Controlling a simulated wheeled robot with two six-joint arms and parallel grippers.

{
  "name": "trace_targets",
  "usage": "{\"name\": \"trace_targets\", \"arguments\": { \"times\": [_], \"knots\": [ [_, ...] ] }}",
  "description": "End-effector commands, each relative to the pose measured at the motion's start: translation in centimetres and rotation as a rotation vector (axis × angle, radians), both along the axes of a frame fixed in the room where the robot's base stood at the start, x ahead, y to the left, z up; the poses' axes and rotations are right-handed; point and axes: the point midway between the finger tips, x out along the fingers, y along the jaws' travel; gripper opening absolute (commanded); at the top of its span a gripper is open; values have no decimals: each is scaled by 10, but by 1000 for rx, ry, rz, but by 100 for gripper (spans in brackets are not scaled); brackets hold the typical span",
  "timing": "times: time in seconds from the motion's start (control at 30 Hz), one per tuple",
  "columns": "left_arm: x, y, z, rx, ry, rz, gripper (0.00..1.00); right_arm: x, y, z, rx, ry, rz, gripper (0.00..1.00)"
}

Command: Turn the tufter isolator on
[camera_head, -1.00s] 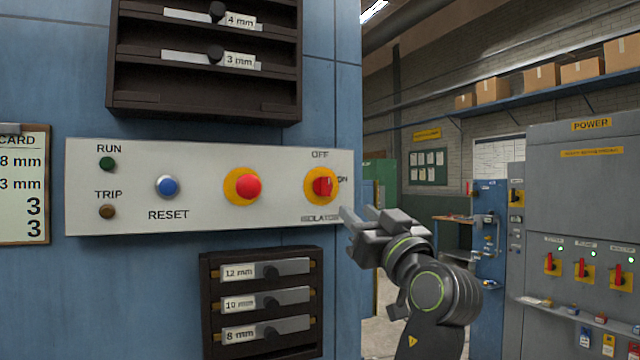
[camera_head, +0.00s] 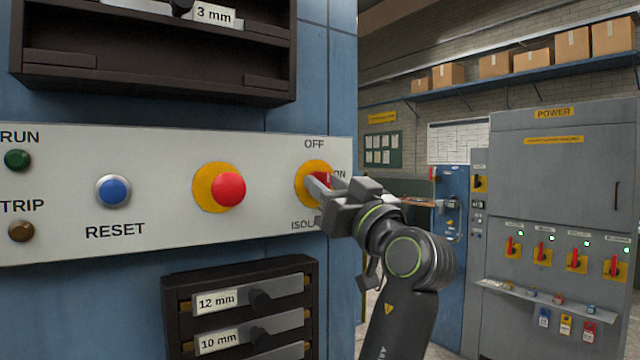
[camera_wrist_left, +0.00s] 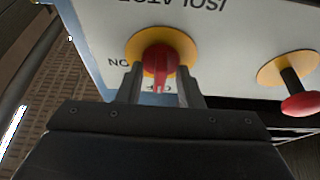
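The isolator is a red rotary handle on a yellow round plate (camera_head: 307,172) at the right end of the pale control panel (camera_head: 270,147), with OFF above it and ON at its right. In the left wrist view, which looks upside down, the red handle (camera_wrist_left: 160,64) points toward the OFF label. My left gripper (camera_head: 326,188) is at the isolator, partly covering the handle and the ISOLATOR label in the head view. Its fingers (camera_wrist_left: 162,84) are open, one on each side of the handle, with gaps visible. My right gripper is not in view.
A red mushroom button (camera_head: 228,189) on yellow sits left of the isolator, then a blue RESET button (camera_head: 113,190). Dark racks stand out above (camera_head: 150,70) and below (camera_head: 240,290) the panel. A grey POWER cabinet (camera_head: 560,200) stands at the back right.

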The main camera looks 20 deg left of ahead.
Motion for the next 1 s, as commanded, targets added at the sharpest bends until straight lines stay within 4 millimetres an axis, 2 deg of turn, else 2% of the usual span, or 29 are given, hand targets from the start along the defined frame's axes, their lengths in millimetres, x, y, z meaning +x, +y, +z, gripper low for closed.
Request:
{"name": "trace_targets", "arguments": {
  "times": [0.23,0.4,0.5,1.0],
  "knots": [
    [0,0,0,0,0,0,31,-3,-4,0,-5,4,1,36],
    [0,0,0,0,0,0,9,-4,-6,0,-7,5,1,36],
    [0,0,0,0,0,0,0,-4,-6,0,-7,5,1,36],
    [0,0,1,63,78,-1,0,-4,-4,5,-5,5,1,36]
  ]
}}
